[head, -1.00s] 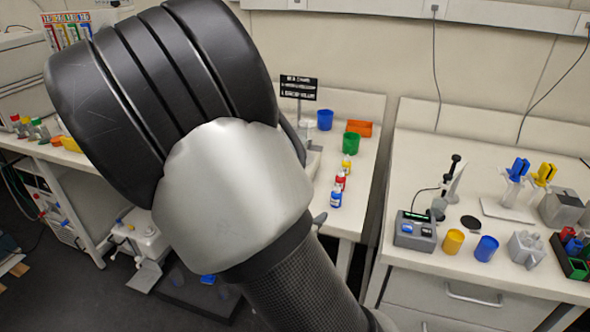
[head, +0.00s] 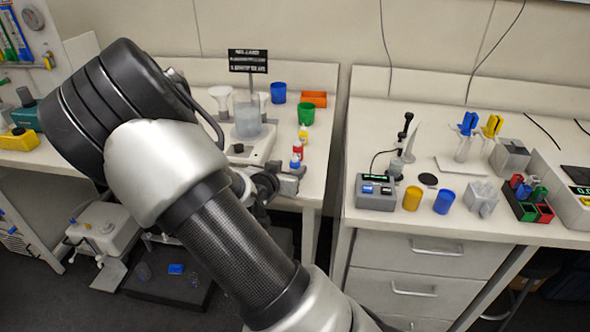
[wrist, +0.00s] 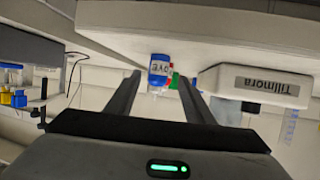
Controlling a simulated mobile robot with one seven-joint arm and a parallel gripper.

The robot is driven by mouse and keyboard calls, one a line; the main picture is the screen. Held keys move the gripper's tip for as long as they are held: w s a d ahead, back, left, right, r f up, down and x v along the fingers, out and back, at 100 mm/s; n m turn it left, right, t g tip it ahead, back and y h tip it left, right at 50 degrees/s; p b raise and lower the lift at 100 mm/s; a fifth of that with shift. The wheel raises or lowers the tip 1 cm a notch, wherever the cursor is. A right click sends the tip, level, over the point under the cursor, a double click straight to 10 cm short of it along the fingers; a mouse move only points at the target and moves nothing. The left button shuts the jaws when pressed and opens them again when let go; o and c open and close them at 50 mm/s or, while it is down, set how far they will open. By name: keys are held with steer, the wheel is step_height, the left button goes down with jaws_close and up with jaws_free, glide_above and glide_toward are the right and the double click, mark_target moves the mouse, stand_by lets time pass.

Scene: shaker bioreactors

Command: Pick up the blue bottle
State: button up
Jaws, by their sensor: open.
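The blue bottle (head: 295,163) stands near the front edge of the middle bench in the head view, partly hidden by my gripper (head: 293,180). A red bottle (head: 298,149) and a yellow one (head: 303,134) stand behind it in a row. In the wrist view, which is upside down, the blue bottle (wrist: 160,70) with a white label shows between my gripper's two fingers (wrist: 158,82), apparently beyond their tips. My gripper is open and empty, pointing at the bottle.
A stirrer (head: 250,143) with a beaker stands left of the bottles; its white body (wrist: 250,85) shows right of the fingers in the wrist view. Green (head: 306,114) and blue (head: 279,92) cups and an orange bin (head: 314,99) are behind. A gap separates the right bench (head: 450,220).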

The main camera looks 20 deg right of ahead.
mark_target(293, 168)
steer(key=x, duration=0.4)
steer(key=shift+d+f+b, duration=0.3)
steer(key=shift+f+b, duration=0.1)
steer(key=c, duration=1)
steer(key=shift+r, duration=0.1)
